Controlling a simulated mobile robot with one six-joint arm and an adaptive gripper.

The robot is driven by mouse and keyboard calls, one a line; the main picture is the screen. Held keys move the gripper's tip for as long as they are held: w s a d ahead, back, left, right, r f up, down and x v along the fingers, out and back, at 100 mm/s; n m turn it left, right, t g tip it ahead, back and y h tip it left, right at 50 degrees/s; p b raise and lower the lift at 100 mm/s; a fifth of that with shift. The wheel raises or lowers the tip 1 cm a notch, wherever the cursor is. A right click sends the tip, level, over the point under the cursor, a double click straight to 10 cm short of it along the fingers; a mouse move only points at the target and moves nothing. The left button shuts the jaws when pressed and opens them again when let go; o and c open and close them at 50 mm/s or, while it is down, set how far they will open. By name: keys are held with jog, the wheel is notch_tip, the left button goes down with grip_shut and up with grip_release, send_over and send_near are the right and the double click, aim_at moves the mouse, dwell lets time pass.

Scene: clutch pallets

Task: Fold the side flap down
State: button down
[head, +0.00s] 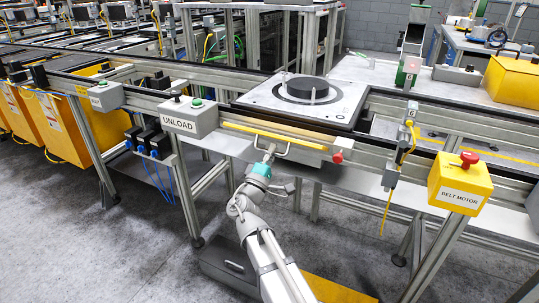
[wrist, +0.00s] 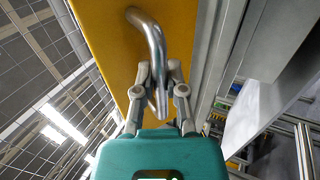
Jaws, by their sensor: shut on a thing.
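The side flap (head: 240,128) is a yellow panel on the front of the conveyor, below the pallet. In the head view it shows as a narrow, nearly edge-on strip. In the wrist view the flap (wrist: 112,50) is a broad yellow face with a bent metal handle (wrist: 150,35). The handle (head: 284,154) also hangs at the flap's front in the head view. My gripper (wrist: 160,88) is shut on one end of the handle, a finger on each side. My gripper (head: 268,155) hides part of the handle in the head view.
A grey pallet (head: 260,98) carries a dark round clutch part (head: 307,88) above the flap. The UNLOAD box (head: 189,122) is to the left. A red knob (head: 337,157) is close to the right. The yellow BELT MOTOR box (head: 460,185) stands further right.

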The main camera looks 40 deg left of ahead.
jog(key=shift+a+f+b, duration=0.1)
jog(key=shift+f+b, duration=0.55)
jog(key=shift+f, duration=0.1)
jog(key=shift+w+f+b, duration=0.2)
jog(key=shift+f+b, duration=0.45)
jog(key=shift+w+f+b, duration=0.15)
jog(key=shift+f+b, duration=0.5)
jog(key=c, duration=0.7)
grip_release()
jog(key=shift+f, duration=0.2)
jog(key=shift+s+d+f+b, duration=0.1)
jog(key=shift+s+f+b, duration=0.45)
jog(key=shift+f+b, duration=2.05)
jog(key=shift+s+d+f+b, duration=0.1)
jog(key=shift+s+f+b, duration=0.4)
jog(key=shift+f+b, duration=2.05)
jog(key=shift+s+d+f+b, duration=0.1)
jog(key=shift+s+f+b, duration=0.45)
jog(key=shift+f+b, duration=2)
